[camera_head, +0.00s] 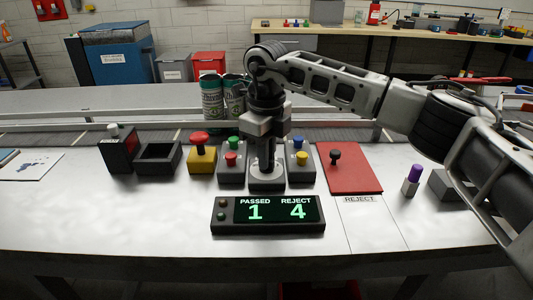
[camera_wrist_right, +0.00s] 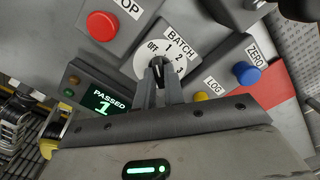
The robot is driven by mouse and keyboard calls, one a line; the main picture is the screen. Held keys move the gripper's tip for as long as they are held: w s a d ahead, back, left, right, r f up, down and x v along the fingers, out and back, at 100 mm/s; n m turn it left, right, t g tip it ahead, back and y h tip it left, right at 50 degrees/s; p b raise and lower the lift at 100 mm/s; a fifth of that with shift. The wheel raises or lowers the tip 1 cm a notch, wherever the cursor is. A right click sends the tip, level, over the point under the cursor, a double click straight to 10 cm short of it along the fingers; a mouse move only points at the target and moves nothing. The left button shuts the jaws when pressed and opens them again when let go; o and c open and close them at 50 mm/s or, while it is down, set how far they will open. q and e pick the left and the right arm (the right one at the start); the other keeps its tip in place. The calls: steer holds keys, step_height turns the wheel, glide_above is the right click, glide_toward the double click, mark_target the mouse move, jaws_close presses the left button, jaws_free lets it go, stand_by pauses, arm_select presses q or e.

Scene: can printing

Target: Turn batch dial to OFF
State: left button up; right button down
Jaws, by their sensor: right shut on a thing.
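The batch dial (camera_wrist_right: 180,45) is a white disc on a grey box, marked BATCH, with OFF at its left and numbers around the top and right. Its dark knob (camera_wrist_right: 158,67) sits between the fingertips of my right gripper (camera_wrist_right: 160,78), which is shut on it. In the head view my right gripper (camera_head: 267,166) points straight down onto the dial's box (camera_head: 267,184), between two button boxes. The gripper hides most of the dial there. Which mark the knob points at is hard to tell. My left gripper is not in view.
A display (camera_head: 268,215) reading PASSED 1, REJECT 4 stands in front. Button boxes (camera_head: 231,174) and (camera_head: 301,175) flank the dial closely. A yellow box with a red mushroom button (camera_head: 201,140) stands left, a red plate (camera_head: 350,172) right. Green cans (camera_head: 212,98) stand behind.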

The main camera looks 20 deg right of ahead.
steer(key=shift+r+n, duration=0.15)
steer(key=shift+n, duration=0.45)
steer(key=c, duration=1.5)
jaws_free()
step_height(320, 180, up, 16)
steer(key=shift+f, duration=0.1)
